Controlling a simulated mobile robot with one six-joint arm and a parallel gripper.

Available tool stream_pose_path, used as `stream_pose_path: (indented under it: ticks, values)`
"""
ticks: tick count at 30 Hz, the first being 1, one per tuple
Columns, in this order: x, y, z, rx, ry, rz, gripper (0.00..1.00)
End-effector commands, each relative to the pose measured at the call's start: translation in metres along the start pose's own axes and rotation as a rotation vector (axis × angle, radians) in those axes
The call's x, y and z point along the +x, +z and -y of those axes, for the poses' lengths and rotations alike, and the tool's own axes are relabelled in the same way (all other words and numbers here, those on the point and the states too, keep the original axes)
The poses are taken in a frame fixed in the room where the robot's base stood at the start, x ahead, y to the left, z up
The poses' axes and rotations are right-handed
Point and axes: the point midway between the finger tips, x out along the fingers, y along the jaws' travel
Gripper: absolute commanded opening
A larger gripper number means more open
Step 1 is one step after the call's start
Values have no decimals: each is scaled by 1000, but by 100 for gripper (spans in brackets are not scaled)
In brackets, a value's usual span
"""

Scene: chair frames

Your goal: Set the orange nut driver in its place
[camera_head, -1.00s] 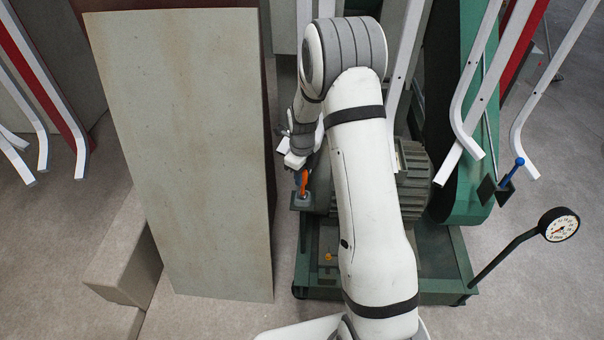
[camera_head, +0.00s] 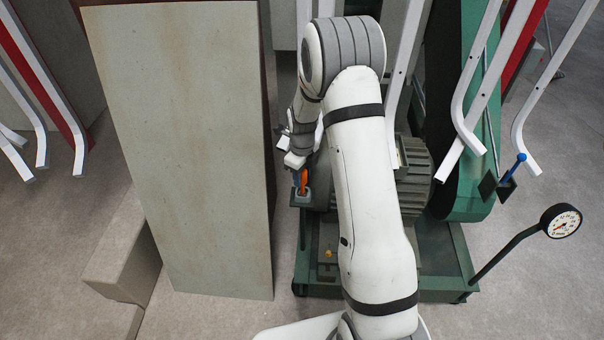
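The orange nut driver (camera_head: 303,180) is upright, with its lower end at a small grey holder (camera_head: 301,198) on the left side of the green machine. I cannot tell how deep it sits in the holder. My gripper (camera_head: 295,160) is at the top of the orange driver, close against it. The fingers are small and partly hidden by my wrist, so I cannot see whether they grip the handle.
A tall pale panel (camera_head: 185,150) stands just left of my gripper. A blue-handled tool (camera_head: 519,165) stands in a dark holder (camera_head: 507,186) on the right. A dial gauge (camera_head: 563,222) juts out at right. White bent chair tubes (camera_head: 470,95) hang above.

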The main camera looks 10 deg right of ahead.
Motion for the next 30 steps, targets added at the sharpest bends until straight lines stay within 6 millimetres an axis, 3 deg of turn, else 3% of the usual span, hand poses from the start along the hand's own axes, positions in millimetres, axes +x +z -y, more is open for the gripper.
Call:
stream_pose_path:
  ticks: [5,14,24,30]
  values:
    - [0,0,0,0,0,0,52]
    - [-5,0,0,0,0,1,52]
    - [-59,0,0,0,-2,2,52]
    - [-77,0,0,0,0,1,52]
